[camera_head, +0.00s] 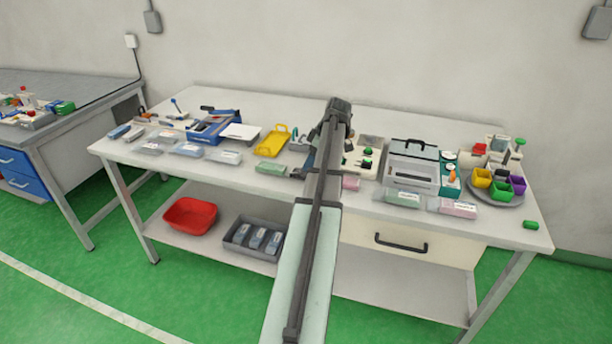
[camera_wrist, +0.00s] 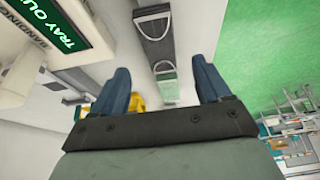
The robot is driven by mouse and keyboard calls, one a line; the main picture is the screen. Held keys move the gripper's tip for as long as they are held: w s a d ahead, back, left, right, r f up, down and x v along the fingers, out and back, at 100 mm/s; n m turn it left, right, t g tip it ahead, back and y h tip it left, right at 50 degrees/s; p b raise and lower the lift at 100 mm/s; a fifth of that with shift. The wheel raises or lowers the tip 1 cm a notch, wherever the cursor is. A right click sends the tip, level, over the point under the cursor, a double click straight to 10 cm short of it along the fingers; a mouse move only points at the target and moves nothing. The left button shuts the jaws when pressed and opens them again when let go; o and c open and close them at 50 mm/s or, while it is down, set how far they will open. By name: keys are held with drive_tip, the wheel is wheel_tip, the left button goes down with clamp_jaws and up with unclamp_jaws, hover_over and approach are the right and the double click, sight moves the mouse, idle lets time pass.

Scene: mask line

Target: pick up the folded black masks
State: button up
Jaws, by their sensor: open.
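The folded black masks (camera_wrist: 155,38) show in the wrist view as a dark grey strip with white loops, lying on the pale table near its front edge. In the head view, my arm hides most of that spot; only a small dark patch (camera_head: 297,173) shows beside it. My gripper (camera_wrist: 160,67) is open and empty above the table. Its two blue-grey fingers are apart, with the lower end of the dark strip and a pale green pack (camera_wrist: 168,88) showing between them. I cannot tell the height of the fingers above the masks.
A white machine (camera_wrist: 30,60) with a "TRAY OUT" sign is close on the left in the wrist view. A yellow tray (camera_head: 272,141) stands behind the green pack (camera_head: 271,169). A pink pack (camera_head: 350,183) lies right of my arm. Several packs line the front edge.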

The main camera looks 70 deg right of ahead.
drive_tip(key=shift+s+x, duration=0.15)
drive_tip(key=shift+x, duration=1.15)
drive_tip(key=shift+s+x, duration=0.2)
drive_tip(key=shift+x, duration=1.1)
drive_tip(key=shift+f, duration=0.15)
drive_tip(key=c, duration=1.1)
